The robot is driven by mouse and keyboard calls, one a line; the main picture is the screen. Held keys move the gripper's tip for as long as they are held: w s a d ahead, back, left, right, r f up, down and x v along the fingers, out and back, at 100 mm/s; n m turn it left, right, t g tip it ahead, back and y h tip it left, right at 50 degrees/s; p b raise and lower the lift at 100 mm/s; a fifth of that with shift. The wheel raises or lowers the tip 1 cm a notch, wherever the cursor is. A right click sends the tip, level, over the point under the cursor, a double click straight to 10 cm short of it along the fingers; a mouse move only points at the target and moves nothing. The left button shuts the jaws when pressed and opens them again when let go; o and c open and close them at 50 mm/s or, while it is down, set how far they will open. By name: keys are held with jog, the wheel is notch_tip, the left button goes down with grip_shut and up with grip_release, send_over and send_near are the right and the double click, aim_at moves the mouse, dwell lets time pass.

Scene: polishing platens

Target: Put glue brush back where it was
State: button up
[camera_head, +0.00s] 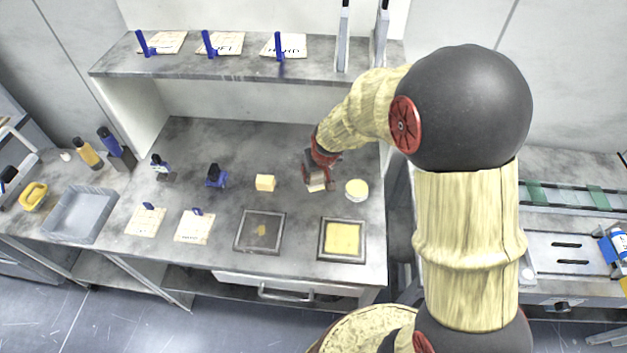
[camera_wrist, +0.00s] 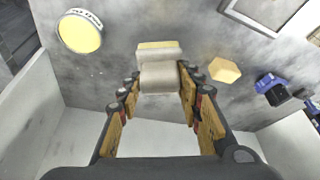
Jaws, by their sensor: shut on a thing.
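My gripper (camera_head: 319,172) is over the right part of the workbench, just left of a round pot with yellow contents (camera_head: 357,190). In the wrist view my gripper (camera_wrist: 158,82) is shut on the glue brush (camera_wrist: 160,75), a pale grey-beige piece with a yellowish far end. Its pale end also shows below the fingers in the head view (camera_head: 317,187). The pot also shows in the wrist view (camera_wrist: 80,33), apart from the brush. I cannot tell whether the brush touches the bench.
A small tan block (camera_head: 265,183) lies left of my gripper, with a blue clamp-like item (camera_head: 215,177) beyond it. A yellow framed plate (camera_head: 342,239) and a dark framed plate (camera_head: 260,231) lie at the front. A shelf (camera_head: 230,70) stands behind.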

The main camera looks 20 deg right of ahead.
jog(key=w+f, duration=0.4)
jog(key=f, duration=0.1)
jog(key=shift+w+d+f+b, duration=0.15)
jog(key=shift+d+f+b, duration=0.05)
jog(key=shift+f+b, duration=0.1)
jog(key=shift+w+f, duration=0.1)
jog(key=shift+f, duration=1.45)
jog(key=shift+f+b, duration=0.1)
jog(key=shift+b, duration=0.2)
jog(key=o, duration=1)
jog(key=shift+o, duration=0.5)
